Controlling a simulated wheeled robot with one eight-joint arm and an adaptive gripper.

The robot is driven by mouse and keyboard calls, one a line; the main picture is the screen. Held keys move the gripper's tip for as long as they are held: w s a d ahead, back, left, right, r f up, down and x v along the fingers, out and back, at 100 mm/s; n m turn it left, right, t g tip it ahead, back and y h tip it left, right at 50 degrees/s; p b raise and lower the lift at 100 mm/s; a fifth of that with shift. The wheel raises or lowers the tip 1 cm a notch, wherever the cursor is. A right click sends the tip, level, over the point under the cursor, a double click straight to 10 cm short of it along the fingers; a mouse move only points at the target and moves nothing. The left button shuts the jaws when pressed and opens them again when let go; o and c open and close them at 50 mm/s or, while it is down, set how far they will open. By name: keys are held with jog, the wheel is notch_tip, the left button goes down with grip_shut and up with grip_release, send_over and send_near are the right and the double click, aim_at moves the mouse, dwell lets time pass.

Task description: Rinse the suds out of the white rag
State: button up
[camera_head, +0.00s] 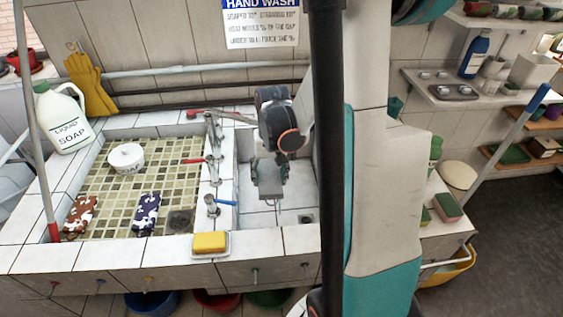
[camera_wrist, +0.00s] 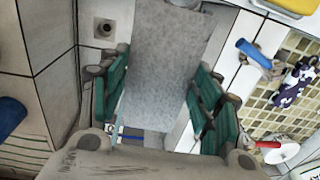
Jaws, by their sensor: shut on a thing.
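The rag (camera_wrist: 160,60) looks light grey and speckled in the wrist view. It lies flat and long between the green finger pads of my gripper (camera_wrist: 158,105), which is shut on it. In the head view, my gripper (camera_head: 270,165) is over the small right basin (camera_head: 255,217) with the grey rag (camera_head: 270,186) hanging below it. No clear suds show on the rag, and I cannot tell if it is wet. A tap with a blue handle (camera_head: 222,202) stands on the divider left of the basin. I see no running water.
The left tiled basin holds a white tub (camera_head: 126,160), a brown patterned cloth (camera_head: 81,213) and a purple-white cloth (camera_head: 147,212). A yellow sponge (camera_head: 210,242) sits on the front ledge. A liquid soap jug (camera_head: 62,120) stands at the back left.

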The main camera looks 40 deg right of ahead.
aim_at(260, 188)
jog(key=shift+r, duration=0.1)
jog(key=shift+s+a+r+p, duration=0.3)
jog(key=shift+a+r+p, duration=0.2)
jog(key=shift+a+r, duration=0.25)
jog(key=shift+s+a+r+p, duration=0.25)
jog(key=shift+a+r+p, duration=0.25)
jog(key=shift+a, duration=0.3)
jog(key=shift+s+a+r+p, duration=0.3)
jog(key=shift+a+r+p, duration=0.15)
jog(key=shift+a+r, duration=0.3)
jog(key=shift+f, duration=0.1)
